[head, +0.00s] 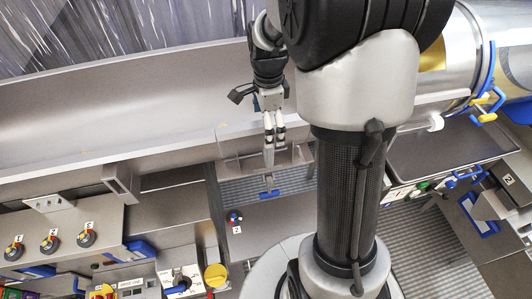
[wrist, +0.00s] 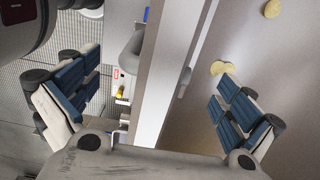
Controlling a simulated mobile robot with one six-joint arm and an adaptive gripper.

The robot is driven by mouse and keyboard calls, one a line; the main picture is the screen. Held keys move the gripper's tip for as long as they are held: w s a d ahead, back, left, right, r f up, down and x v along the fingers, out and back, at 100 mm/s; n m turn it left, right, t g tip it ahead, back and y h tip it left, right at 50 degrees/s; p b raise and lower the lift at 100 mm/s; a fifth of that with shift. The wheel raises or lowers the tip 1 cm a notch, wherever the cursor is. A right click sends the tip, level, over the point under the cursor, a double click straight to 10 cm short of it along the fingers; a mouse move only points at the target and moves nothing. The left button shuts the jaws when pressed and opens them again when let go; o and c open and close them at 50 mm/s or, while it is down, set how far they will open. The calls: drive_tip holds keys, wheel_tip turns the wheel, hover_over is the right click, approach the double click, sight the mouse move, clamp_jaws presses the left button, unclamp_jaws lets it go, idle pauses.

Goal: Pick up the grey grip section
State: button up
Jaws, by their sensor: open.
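A slim grey bar (head: 268,158) with a blue crosspiece (head: 269,194) at its lower end shows just below my gripper in the head view; I cannot tell for sure that it is the grey grip section. My gripper (head: 274,137) points down over the trough's front edge, its fingertips close to the upper end of that bar. In the wrist view my gripper (wrist: 160,70) is wide open, with blue pads on both fingers and nothing clamped. A curved grey tube (wrist: 133,50) shows between the fingers, nearer the left one.
The long grey trough (head: 120,125) runs across behind, and its wall edge (wrist: 166,75) passes between my fingers in the wrist view. A panel with several knobs (head: 50,243) stands at left. A large metal drum (head: 462,60) is at right, above a grey tray (head: 440,150).

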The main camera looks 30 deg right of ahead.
wheel_tip(320, 180, down, 4)
drive_tip(key=shift+a+r, duration=0.1)
drive_tip(key=shift+s, duration=0.1)
drive_tip(key=shift+c, duration=0.6)
drive_tip(key=shift+r, duration=0.1)
drive_tip(key=c, duration=2.1)
